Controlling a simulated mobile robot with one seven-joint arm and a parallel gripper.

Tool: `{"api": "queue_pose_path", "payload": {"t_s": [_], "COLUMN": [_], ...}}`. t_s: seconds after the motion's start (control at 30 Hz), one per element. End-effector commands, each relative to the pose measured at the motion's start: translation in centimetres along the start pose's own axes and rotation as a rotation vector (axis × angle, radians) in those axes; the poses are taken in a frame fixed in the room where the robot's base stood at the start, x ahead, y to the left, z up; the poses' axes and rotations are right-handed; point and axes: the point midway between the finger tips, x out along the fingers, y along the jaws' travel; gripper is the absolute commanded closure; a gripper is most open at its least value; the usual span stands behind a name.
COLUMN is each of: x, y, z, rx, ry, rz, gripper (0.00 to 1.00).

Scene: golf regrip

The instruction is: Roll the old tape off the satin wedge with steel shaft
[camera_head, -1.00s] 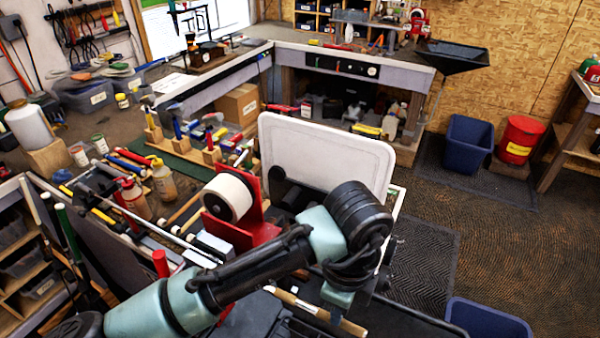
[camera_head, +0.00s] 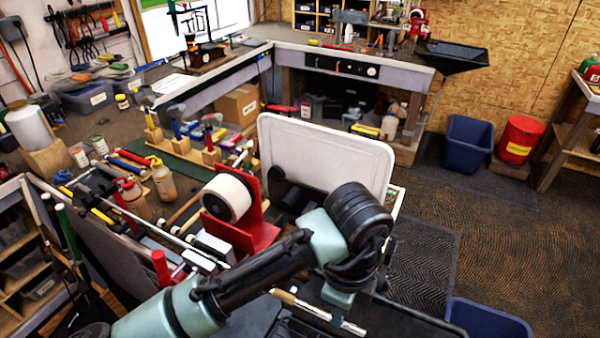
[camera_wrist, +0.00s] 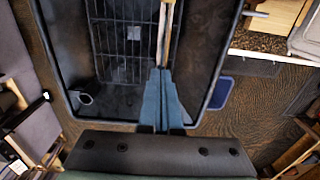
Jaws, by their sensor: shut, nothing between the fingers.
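The steel shaft (camera_head: 150,226) runs diagonally through the red-backed vise stand (camera_head: 262,232) at the left, then passes behind my arm. A tan-and-pale stretch (camera_head: 318,312) lies along the same line over the black tray, and looks like the shaft's taped end. In the wrist view a thin tan-and-pale rod (camera_wrist: 166,25) extends beyond my fingertips. My gripper (camera_wrist: 160,72) is shut and empty, its blue fingers together, with the tips at or just above the rod; contact cannot be told. In the head view my arm hides the fingers. The wedge's head is not clear.
The black tray (camera_wrist: 212,92) with a wire grid lies under my fingers. A white panel (camera_head: 330,150) stands upright behind my arm. A white roll (camera_head: 228,197) sits on the red stand. Bottles and tools crowd the left bench. A blue bin (camera_head: 488,318) stands at lower right.

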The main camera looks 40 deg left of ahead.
Motion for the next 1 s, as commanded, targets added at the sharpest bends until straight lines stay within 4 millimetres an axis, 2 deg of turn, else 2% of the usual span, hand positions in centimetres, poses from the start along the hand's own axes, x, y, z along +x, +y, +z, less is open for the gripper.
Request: {"api": "queue_pose_path", "payload": {"t_s": [0.1,0.47,0.8,1.0], "x": [0.1,0.1,0.1,0.1], "y": [0.0,0.0,0.0,0.1], "z": [1.0,1.4,5.0,5.5], "rx": [-0.006,-0.007,-0.009,-0.006], "ry": [-0.007,-0.006,-0.007,-0.008], "rz": [0.002,0.002,0.002,0.003], "gripper": [1.0,1.0,1.0,1.0]}}
